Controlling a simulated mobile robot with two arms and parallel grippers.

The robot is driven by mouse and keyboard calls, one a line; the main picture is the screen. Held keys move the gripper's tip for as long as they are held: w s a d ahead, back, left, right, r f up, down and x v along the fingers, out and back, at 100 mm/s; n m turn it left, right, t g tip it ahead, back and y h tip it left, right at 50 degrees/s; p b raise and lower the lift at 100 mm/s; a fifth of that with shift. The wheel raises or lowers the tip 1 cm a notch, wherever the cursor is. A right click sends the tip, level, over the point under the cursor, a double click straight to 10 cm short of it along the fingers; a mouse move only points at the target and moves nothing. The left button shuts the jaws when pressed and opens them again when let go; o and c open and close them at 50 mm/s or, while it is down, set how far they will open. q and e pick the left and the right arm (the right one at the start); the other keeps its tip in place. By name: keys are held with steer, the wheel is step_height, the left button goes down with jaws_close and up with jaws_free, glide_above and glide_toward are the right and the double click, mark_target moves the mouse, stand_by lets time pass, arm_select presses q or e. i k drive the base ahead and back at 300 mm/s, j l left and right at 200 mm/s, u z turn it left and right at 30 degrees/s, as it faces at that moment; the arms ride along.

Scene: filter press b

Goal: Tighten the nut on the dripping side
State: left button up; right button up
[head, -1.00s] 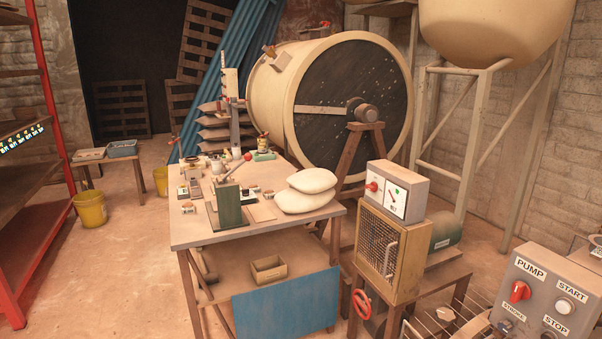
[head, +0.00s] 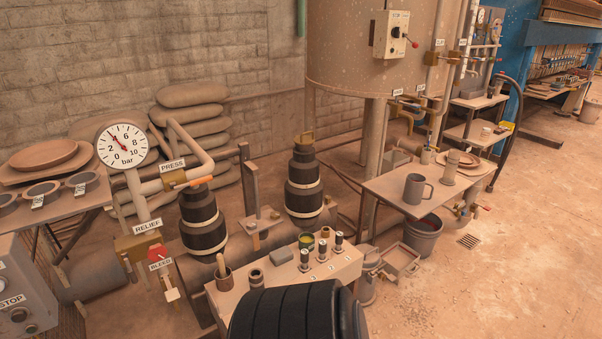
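I cannot pick out a nut or any drip at this size. Two dark stacked domes with pale bands stand on the pump: a left dome (head: 202,220) and a right dome (head: 303,185) with a brass-coloured top. A pipe with a PRESS label (head: 172,166) runs to the left dome. A round pressure gauge (head: 122,145) marked in bar stands at the left, its needle pointing up and left, near 4. Below it are a RELIEF block (head: 137,245) and a red knob (head: 157,252) by a BLEED label. Neither of my grippers is in view.
A bench (head: 285,280) with small cylinders and cups stands before the domes. A large dark ribbed shape (head: 285,314) fills the bottom middle. A grey table (head: 410,188) with a mug (head: 415,188) stands right, a bucket (head: 423,236) below it. Floor at right is mostly clear.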

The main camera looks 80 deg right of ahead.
mark_target(251, 224)
steer(key=z, duration=2.1)
